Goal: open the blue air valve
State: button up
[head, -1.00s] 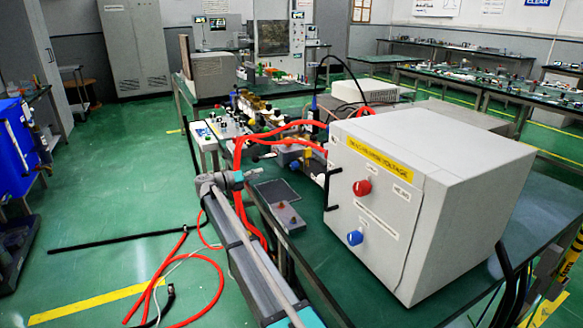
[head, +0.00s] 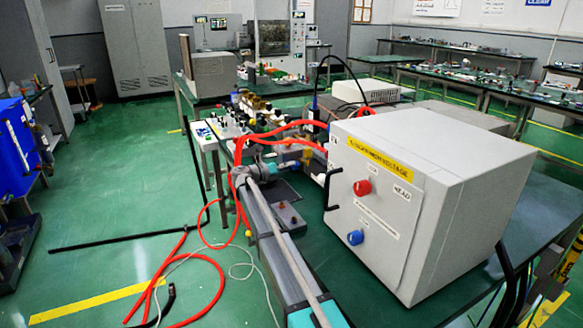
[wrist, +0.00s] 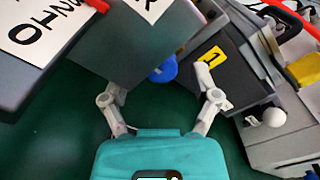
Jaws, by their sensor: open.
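A round blue part (wrist: 164,70), which looks like the blue air valve, shows in the wrist view beside a grey block and is partly cut off by it. My gripper (wrist: 162,84) is open, with its two light grey fingers spread on either side of this blue part in the picture. I cannot tell whether they touch it. In the head view my arm reaches along the left side of the table, with its wrist joint (head: 262,171) near the red hoses. The gripper's fingers and the valve are hard to make out there.
A large grey cabinet (head: 440,180) with a red knob (head: 362,187) and a blue knob (head: 355,238) stands right of my arm. Red hoses (head: 285,130) arch close by. In the wrist view a yellow label (wrist: 213,56) and white ball knob (wrist: 273,117) lie right.

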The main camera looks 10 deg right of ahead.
jog(key=shift+w+d, duration=0.15)
jog(key=shift+d, duration=0.25)
grip_shut()
